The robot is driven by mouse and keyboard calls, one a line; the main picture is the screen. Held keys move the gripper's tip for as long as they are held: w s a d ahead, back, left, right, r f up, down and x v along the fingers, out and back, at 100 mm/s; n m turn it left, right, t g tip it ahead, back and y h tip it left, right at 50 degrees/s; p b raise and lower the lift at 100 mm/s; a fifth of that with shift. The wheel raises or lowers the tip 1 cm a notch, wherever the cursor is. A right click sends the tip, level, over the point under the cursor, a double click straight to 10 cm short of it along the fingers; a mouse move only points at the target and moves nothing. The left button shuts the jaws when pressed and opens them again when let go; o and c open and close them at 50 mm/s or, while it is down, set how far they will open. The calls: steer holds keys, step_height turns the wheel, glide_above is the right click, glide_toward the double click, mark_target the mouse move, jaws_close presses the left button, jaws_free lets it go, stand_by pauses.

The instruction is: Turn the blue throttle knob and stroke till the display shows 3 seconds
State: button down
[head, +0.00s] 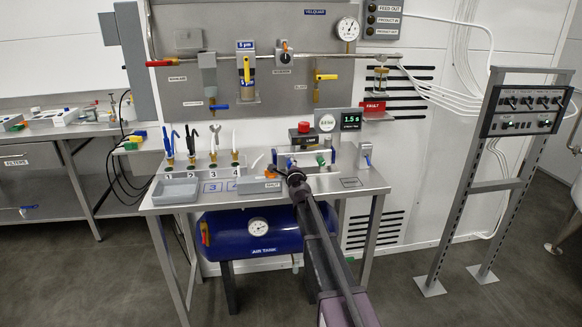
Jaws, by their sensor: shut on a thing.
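The display (351,120) on the back panel reads 1.5 s in green. A small fixture (304,156) with blue end parts and a green part stands at the right half of the bench top. My gripper (296,177) is at the front of this fixture, seen from behind, and is shut. Its own body hides its fingertips and most of what it holds, which from its place appears to be the blue throttle knob. A black box with a red button (304,128) stands behind the fixture.
Several upright tools (192,143) stand in numbered holders at the left of the bench (222,203). A grey tray (175,190) lies in front of them. A blue air tank (250,235) is below. A control stand (520,110) is at the right, with open floor between.

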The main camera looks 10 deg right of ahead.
steer(key=shift+w, duration=0.1)
steer(key=shift+c, duration=1.7)
jaws_free()
steer(key=shift+s, duration=0.2)
steer(key=s, duration=1.1)
steer(key=shift+s, duration=0.4)
